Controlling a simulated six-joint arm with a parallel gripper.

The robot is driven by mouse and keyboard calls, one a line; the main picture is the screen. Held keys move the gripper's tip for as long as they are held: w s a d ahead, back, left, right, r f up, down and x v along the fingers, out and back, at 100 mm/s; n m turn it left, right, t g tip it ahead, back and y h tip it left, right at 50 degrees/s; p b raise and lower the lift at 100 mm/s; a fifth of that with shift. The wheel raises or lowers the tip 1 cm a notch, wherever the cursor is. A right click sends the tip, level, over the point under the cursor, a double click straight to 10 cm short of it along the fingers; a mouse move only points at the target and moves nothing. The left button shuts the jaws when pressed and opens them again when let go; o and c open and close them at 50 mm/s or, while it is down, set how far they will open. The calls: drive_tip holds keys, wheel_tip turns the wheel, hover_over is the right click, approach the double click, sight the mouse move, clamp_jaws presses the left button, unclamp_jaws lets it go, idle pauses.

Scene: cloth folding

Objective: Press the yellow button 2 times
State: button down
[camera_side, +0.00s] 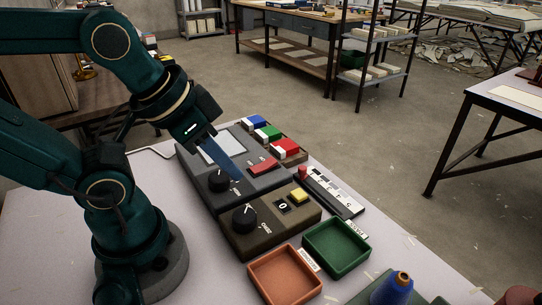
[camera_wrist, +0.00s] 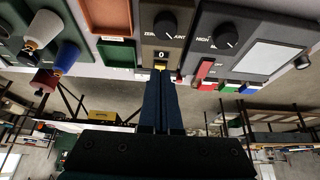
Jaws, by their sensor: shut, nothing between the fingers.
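The yellow button (camera_side: 299,196) sits on a brown box (camera_side: 262,243) beside a small counter (camera_side: 283,207) that reads 0. In the wrist view the yellow button (camera_wrist: 160,66) shows just past my fingertips, partly hidden by them. My gripper (camera_side: 237,177) is shut and empty, its blue fingers pointing down and right. In the side view the fingertips are above the grey box, up and left of the button and apart from it. In the wrist view my gripper (camera_wrist: 162,75) shows its two fingers together.
A grey box (camera_side: 265,183) with a knob and a red switch (camera_side: 262,166) stands behind the brown box. Blue, green and red blocks (camera_side: 285,148) lie behind it. An orange tray (camera_side: 286,278) and a green tray (camera_side: 337,248) stand in front. Blue spool (camera_side: 391,288) is front right.

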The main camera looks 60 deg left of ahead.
idle(0.4)
drive_tip(key=n+h, duration=0.7)
drive_tip(key=n, duration=0.9)
hover_over(294, 191)
drive_tip(key=shift+a+f, duration=0.1)
drive_tip(key=shift+f, duration=0.2)
drive_tip(key=shift+f, duration=0.1)
drive_tip(key=shift+f, duration=4.3)
